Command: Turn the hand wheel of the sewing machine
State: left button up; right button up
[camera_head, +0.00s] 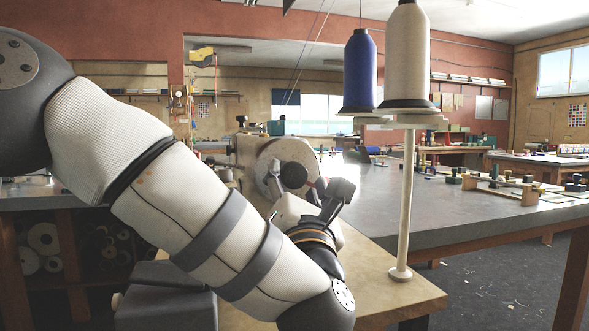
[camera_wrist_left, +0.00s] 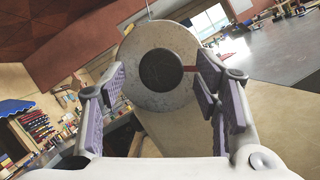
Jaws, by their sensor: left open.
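The sewing machine (camera_head: 246,150) stands on a wooden table behind my left arm, which hides much of it. Its hand wheel (camera_head: 270,165) is a round, light metal disc with a dark round hub facing me. In the left wrist view the hand wheel (camera_wrist_left: 140,52) lies straight ahead, its dark hub (camera_wrist_left: 164,70) close to the centre. My left gripper (camera_wrist_left: 160,98) is open, with its purple-padded fingers on either side of the wheel's lower part in the picture; I cannot tell whether they touch it. In the head view the left gripper (camera_head: 318,190) is just right of the wheel. My right gripper is out of view.
A thread stand (camera_head: 408,215) with a blue spool (camera_head: 360,70) and a cream spool (camera_head: 407,50) rises close to the right of my left gripper. A large grey-topped table (camera_head: 450,215) extends behind. Shelves with rolls (camera_head: 42,238) stand at lower left.

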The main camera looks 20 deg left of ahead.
aim_at(296, 176)
pick_arm(q)
jog(key=x, duration=0.3)
jog(key=shift+w, duration=0.3)
